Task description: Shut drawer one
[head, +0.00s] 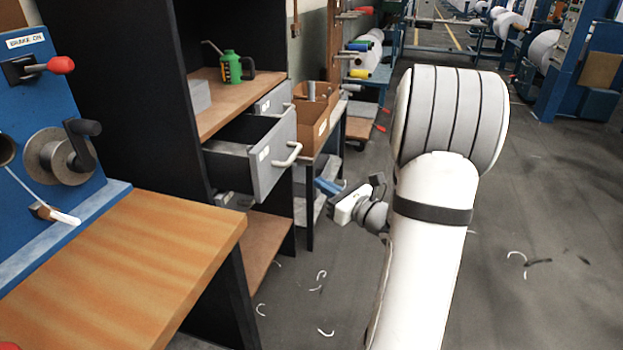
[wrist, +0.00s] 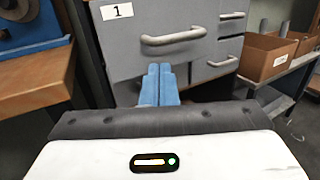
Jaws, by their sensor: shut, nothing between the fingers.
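Drawer one (head: 268,172) is grey and stands pulled out of the dark cabinet in the head view, its inside showing from above. It has a pale bar handle (head: 289,156). In the wrist view, the drawer front (wrist: 130,62) carries a white label reading 1 and the handle (wrist: 174,38) is near the top. My gripper (head: 324,186) has blue fingers, shut and empty, in front of the drawer and a little below its handle. The fingers also show in the wrist view (wrist: 159,84), below the handle; whether they touch the front I cannot tell.
Other closed drawers (wrist: 218,64) are beside it. A green can (head: 232,68) stands on the cabinet's wooden shelf. Cardboard boxes (head: 312,123) sit on a bench to the right. A wooden table (head: 130,245) is at the near left. Scraps lie on the open floor.

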